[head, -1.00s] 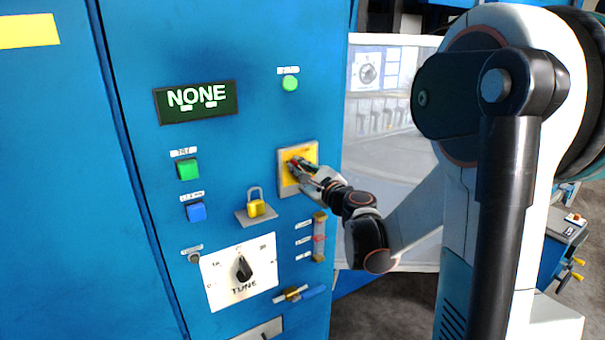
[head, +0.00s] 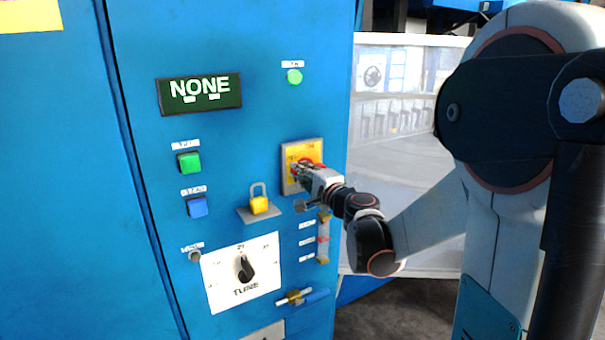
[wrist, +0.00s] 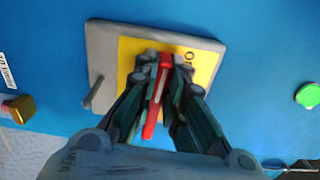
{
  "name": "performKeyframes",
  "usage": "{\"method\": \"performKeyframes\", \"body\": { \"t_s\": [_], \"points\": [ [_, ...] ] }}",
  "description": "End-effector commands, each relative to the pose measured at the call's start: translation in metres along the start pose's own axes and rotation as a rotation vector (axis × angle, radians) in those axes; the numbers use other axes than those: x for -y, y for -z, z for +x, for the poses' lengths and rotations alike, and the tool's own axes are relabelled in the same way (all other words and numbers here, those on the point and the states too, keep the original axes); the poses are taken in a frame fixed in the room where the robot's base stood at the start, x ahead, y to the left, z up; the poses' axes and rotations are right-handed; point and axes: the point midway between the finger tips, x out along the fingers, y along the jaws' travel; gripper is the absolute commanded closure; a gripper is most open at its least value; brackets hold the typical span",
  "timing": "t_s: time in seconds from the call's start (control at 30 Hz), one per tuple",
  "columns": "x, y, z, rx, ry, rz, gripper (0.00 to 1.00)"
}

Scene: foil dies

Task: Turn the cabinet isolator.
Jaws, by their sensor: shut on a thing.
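The cabinet isolator is a red handle (wrist: 152,115) on a yellow plate (wrist: 200,65) with a grey backing (wrist: 100,45), fixed to the blue cabinet front. In the head view the yellow plate (head: 292,152) sits right of centre, and the red handle (head: 309,162) shows partly behind my fingers. My gripper (wrist: 163,70) is shut on the red handle, one finger on each side of it. It also shows in the head view (head: 301,170), reaching in from the right. Part of the plate's lettering is hidden by the fingers.
A green lamp (head: 294,76) is above. The display (head: 200,95) reads NONE. A tuning dial (head: 245,268) is lower left. Clear panelling (head: 440,100) stands to the right.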

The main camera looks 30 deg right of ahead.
Motion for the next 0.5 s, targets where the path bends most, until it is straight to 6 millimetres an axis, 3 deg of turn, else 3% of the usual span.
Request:
{"method": "performKeyframes", "body": {
  "t_s": [0.5],
  "points": [
    [-0.0023,-0.0005,-0.0003,0.001,-0.001,-0.072,1.00]
  ]
}}
